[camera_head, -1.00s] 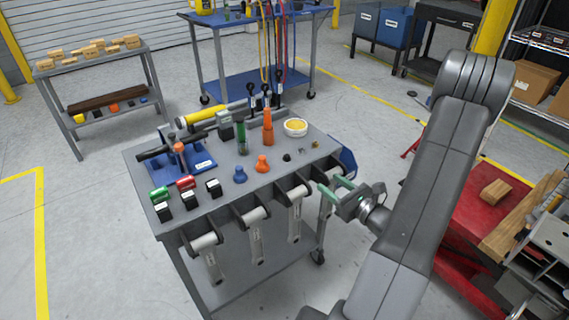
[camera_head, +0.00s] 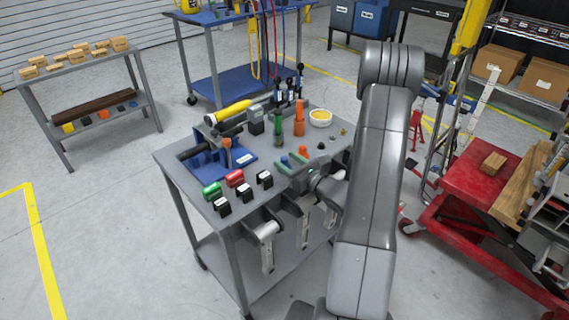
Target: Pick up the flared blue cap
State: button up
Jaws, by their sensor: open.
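The flared blue cap (camera_head: 284,161) stands on the grey cart top (camera_head: 180,174), left of an orange cap (camera_head: 303,150) of similar shape. It is small in this view and partly hidden by my gripper.
Red, green and black small parts (camera_head: 235,178) lie left of my gripper. A blue fixture (camera_head: 207,163) is behind them.

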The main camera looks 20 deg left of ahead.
jog(key=shift+a, duration=0.15)
grip_shut()
notch_tip(320, 180, up, 10)
jog(key=shift+p, duration=0.3)
dwell(0.6)
